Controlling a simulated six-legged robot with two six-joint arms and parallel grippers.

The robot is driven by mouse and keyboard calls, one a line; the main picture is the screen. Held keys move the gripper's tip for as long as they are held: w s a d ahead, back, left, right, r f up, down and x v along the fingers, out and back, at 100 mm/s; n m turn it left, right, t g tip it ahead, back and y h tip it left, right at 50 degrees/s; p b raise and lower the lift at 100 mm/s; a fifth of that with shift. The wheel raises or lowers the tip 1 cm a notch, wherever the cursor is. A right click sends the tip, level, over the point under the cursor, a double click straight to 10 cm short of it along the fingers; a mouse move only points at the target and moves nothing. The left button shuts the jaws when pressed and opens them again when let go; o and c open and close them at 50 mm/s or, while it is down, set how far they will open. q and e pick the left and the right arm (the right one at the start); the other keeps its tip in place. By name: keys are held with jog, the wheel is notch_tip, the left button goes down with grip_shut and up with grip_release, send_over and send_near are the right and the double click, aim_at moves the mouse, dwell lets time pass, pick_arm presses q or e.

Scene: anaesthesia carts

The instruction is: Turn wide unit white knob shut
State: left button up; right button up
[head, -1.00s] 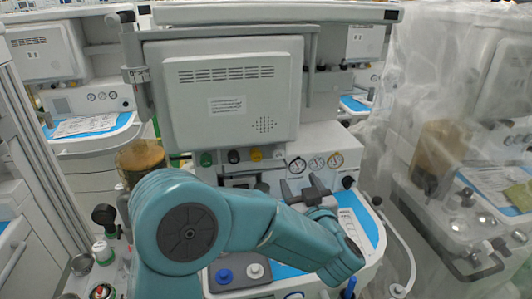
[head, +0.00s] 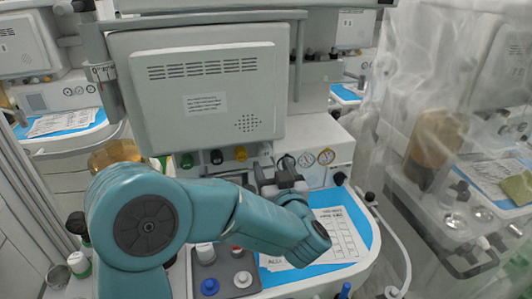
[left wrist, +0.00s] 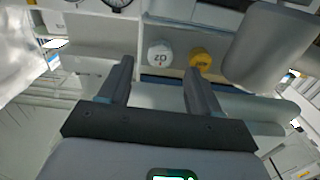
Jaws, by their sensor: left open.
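The white knob (left wrist: 160,53) shows in the left wrist view as a round white cap with dark lettering, on a pale panel beside a yellow knob (left wrist: 201,56). My left gripper (left wrist: 158,68) is open, and the white knob appears between its two fingertips in that view. Whether the fingers reach around it or stop short of it I cannot tell. In the head view my left gripper (head: 272,172) is in front of the panel, just right of the yellow knob (head: 240,154). The white knob is hard to make out there. My right gripper is out of view.
Black (head: 216,157) and green (head: 187,161) knobs sit left of the yellow one. Round gauges (head: 306,160) are to the right. A grey monitor (head: 205,95) hangs above. A work surface with a printed sheet (head: 335,232) lies below, and plastic sheeting hangs at right.

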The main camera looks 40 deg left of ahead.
aim_at(266, 154)
pick_arm(q)
jog(key=x, duration=0.5)
jog(key=shift+w+a+r, duration=0.1)
jog(key=shift+w+a, duration=0.1)
jog(key=shift+a, duration=0.15)
jog(key=shift+s, duration=0.1)
jog(key=c, duration=1)
jog(key=shift+r+m+p, duration=0.15)
jog(key=shift+m+p, duration=0.45)
jog(key=shift+p, duration=0.6)
jog(key=shift+c, duration=0.2)
